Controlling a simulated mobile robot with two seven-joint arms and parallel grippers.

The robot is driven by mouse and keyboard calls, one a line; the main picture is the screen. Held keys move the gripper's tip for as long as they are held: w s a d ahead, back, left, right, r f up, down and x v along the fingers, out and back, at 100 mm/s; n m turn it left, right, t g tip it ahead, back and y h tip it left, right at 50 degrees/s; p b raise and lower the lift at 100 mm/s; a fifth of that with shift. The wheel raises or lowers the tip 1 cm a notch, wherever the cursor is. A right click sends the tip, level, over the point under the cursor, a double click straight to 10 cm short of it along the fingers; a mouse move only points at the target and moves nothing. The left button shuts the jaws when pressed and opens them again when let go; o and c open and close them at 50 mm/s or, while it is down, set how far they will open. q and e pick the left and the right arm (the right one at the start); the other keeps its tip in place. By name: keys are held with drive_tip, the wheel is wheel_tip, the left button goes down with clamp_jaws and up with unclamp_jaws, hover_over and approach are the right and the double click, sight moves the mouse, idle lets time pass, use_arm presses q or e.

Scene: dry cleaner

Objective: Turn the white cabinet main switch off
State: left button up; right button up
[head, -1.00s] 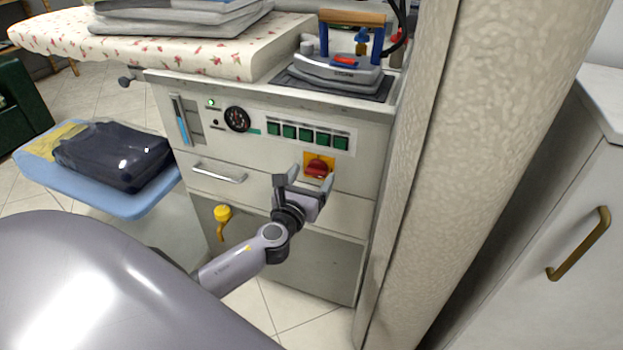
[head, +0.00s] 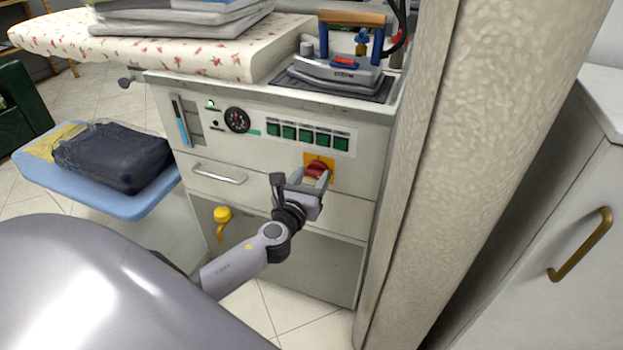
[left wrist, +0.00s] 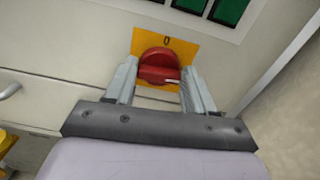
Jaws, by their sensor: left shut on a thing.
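The white cabinet (head: 265,180) has a red rotary main switch (head: 316,167) on a yellow plate (head: 330,162) at the right of its front. In the left wrist view the red knob (left wrist: 158,64) sits between my fingers, with a "0" printed above it on the yellow plate (left wrist: 190,50). A short pale mark shows at the knob's lower right. My left gripper (head: 301,180) is shut on the knob, and its fingers partly hide the knob in the head view. My right gripper is not in view.
A row of green buttons (head: 306,135) and a dial (head: 237,119) are above the switch. A drawer handle (head: 218,173) and a yellow valve handle (head: 221,215) are to its left. An iron (head: 340,70) stands on top. A textured pillar (head: 450,180) is close on the right.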

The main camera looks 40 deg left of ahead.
use_arm(q)
drive_tip(key=n+b, duration=0.1)
drive_tip(key=n, duration=0.2)
drive_tip(key=shift+f, duration=0.1)
drive_tip(key=n+b, duration=0.1)
drive_tip(key=n, duration=0.3)
drive_tip(key=shift+s+a, duration=0.1)
drive_tip(key=shift+f+n, duration=0.1)
drive_tip(key=shift+n, duration=0.8)
drive_tip(key=n+b, duration=0.1)
drive_tip(key=n, duration=0.1)
drive_tip(key=shift+n, duration=0.4)
drive_tip(key=shift+a+n, duration=0.1)
drive_tip(key=shift+n, duration=1.1)
drive_tip(key=shift+f+n, duration=0.1)
drive_tip(key=shift+n, duration=1.4)
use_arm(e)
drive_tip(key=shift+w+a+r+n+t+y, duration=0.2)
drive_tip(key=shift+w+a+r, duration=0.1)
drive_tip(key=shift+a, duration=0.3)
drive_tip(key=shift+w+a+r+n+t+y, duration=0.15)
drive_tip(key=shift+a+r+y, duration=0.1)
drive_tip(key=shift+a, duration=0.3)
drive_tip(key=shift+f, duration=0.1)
